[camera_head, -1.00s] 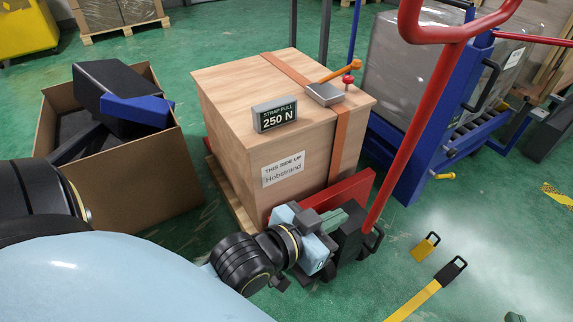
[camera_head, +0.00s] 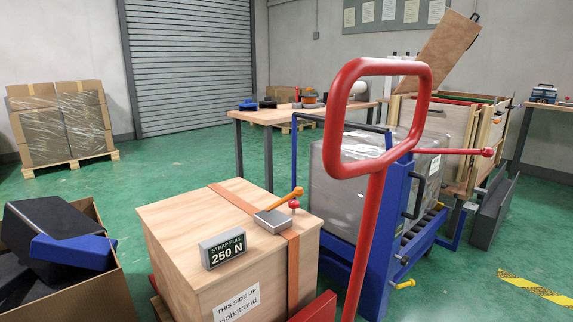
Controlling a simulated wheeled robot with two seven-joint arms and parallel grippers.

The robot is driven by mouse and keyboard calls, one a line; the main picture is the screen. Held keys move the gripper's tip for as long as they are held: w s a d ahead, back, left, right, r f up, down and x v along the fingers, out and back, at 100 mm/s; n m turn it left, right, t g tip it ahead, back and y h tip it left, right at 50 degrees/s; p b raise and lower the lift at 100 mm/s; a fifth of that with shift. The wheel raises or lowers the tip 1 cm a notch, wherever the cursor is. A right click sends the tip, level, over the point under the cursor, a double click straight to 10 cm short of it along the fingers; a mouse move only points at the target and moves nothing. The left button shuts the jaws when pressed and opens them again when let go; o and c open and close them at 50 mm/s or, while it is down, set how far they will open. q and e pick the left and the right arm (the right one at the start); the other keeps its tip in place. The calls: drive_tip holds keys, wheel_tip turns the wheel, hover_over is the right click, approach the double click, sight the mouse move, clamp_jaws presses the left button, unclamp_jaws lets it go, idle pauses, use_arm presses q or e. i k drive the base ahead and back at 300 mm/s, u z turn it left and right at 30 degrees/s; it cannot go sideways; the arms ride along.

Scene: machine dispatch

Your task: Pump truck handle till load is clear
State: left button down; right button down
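The red pump truck handle (camera_head: 377,190) rises from the bottom of the head view, with its rounded loop grip (camera_head: 340,112) high in the picture. The load is a wooden crate (camera_head: 170,235) with an orange strap (camera_head: 294,265), an orange ratchet lever (camera_head: 285,203) and a display reading 250 N (camera_head: 223,248). A bit of the red truck (camera_head: 318,308) shows beside the crate's base. The forks and the crate's underside are out of view, so any gap below the load cannot be seen. Neither of my grippers is in view.
A cardboard box (camera_head: 100,292) with black and blue items stands at left. A wooden table (camera_head: 275,115) is behind. Green floor (camera_head: 480,255) is free at right.

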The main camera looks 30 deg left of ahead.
sight(345, 80)
drive_tip(key=u, duration=1.5)
drive_tip(key=i, duration=0.7)
drive_tip(key=z, duration=1.55)
